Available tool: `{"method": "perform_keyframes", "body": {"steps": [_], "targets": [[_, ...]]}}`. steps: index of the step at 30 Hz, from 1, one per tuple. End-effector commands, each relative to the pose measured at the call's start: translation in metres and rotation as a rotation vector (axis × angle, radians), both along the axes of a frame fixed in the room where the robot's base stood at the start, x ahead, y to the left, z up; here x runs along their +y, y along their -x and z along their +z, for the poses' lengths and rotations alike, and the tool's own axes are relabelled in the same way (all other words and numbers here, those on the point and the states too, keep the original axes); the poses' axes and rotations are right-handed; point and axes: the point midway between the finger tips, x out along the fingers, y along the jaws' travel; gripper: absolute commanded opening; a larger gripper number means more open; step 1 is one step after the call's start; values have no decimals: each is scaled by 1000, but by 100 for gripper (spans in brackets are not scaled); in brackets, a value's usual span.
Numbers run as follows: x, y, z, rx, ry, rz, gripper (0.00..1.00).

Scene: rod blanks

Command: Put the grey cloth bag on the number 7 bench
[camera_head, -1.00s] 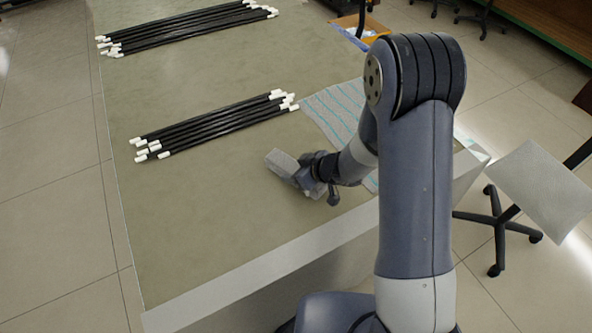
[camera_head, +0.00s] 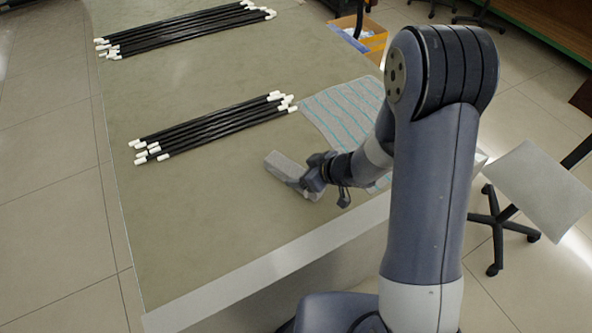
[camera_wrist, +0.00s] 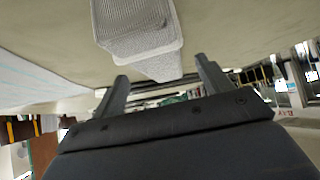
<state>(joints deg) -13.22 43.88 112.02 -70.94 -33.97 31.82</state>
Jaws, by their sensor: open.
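The grey cloth bag (camera_head: 284,167), a pale oblong block shape, lies on the olive-topped bench (camera_head: 220,225) near its front right edge. In the wrist view the bag's woven surface (camera_wrist: 135,25) fills the top centre. My gripper (camera_head: 309,176) is just to the right of the bag in the head view, low over the bench top. In the wrist view its two fingers (camera_wrist: 160,74) are apart, with the bag beyond their tips and nothing clearly held between them. Part of the bag is hidden by the gripper in the head view. No bench number is readable.
A bundle of black rods with white ends (camera_head: 212,128) lies behind the bag, and another (camera_head: 185,30) lies farther back. A striped cloth (camera_head: 340,112) lies at the right edge, partly behind my arm. A cardboard box (camera_head: 362,38) and a chair (camera_head: 540,190) stand beyond the bench.

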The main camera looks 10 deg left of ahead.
Motion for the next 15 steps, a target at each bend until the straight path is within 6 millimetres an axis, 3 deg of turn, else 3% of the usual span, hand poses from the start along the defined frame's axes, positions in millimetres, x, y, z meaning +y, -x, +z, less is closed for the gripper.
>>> {"method": "perform_keyframes", "body": {"steps": [1, 6, 15], "targets": [[-9, 4, 12, -2, -1, -4, 74], [-31, 17, 36, -2, 0, -4, 74], [-48, 29, 53, -1, -1, 0, 74]]}}
